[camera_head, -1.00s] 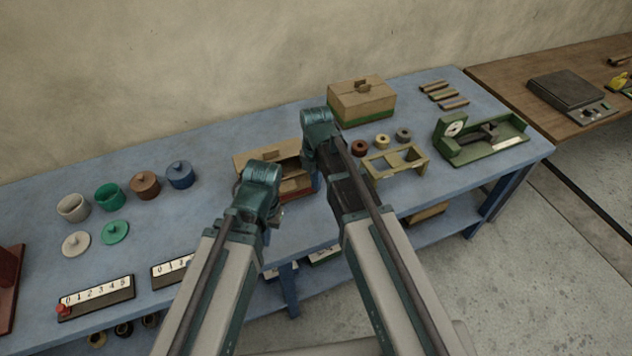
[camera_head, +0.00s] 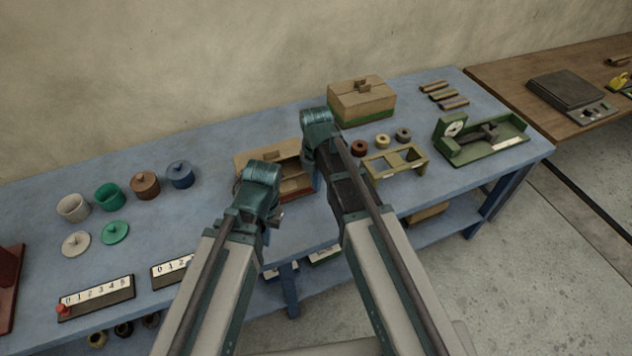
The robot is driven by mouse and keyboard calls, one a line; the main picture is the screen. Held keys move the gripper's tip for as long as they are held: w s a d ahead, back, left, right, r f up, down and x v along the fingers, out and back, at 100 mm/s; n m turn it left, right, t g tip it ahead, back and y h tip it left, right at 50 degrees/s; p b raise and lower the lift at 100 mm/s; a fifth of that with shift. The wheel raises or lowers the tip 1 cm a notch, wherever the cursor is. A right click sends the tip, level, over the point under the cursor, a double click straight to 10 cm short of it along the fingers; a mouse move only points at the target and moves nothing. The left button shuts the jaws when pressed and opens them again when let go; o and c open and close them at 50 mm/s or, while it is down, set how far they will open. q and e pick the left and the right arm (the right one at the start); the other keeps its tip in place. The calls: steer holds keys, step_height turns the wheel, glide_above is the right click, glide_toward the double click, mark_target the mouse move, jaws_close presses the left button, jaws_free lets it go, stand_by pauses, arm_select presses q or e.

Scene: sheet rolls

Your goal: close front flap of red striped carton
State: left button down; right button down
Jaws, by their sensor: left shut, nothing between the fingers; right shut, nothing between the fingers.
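The red striped carton (camera_head: 295,169) is a tan box with a red band low on its side, standing on the blue table behind my two arms. Its top is at least partly open, and a flap (camera_head: 257,158) shows at its back left. My arms cover much of its left, front and right, so I cannot tell the front flap's angle. My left gripper (camera_head: 277,216) is shut and empty in front of the carton, mostly hidden by its wrist. My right gripper (camera_head: 316,178) is shut and empty at the carton's right side, largely hidden by its arm. Contact cannot be told.
A closed carton with a green band (camera_head: 361,101) stands behind to the right. A wooden rack (camera_head: 396,162), small rolls (camera_head: 382,141) and a green gauge device (camera_head: 482,138) are on the right. Several pots (camera_head: 109,196) and number strips (camera_head: 96,297) are on the left.

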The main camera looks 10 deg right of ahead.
steer(key=shift+w, duration=0.1)
steer(key=w+a+r+p, duration=0.1)
steer(key=w+a, duration=0.2)
steer(key=w, duration=0.9)
steer(key=shift+a, duration=0.15)
stand_by(1.1)
steer(key=shift+s+r, duration=0.1)
steer(key=shift+r, duration=0.05)
stand_by(0.6)
step_height(320, 180, up, 9)
steer(key=p, duration=0.9)
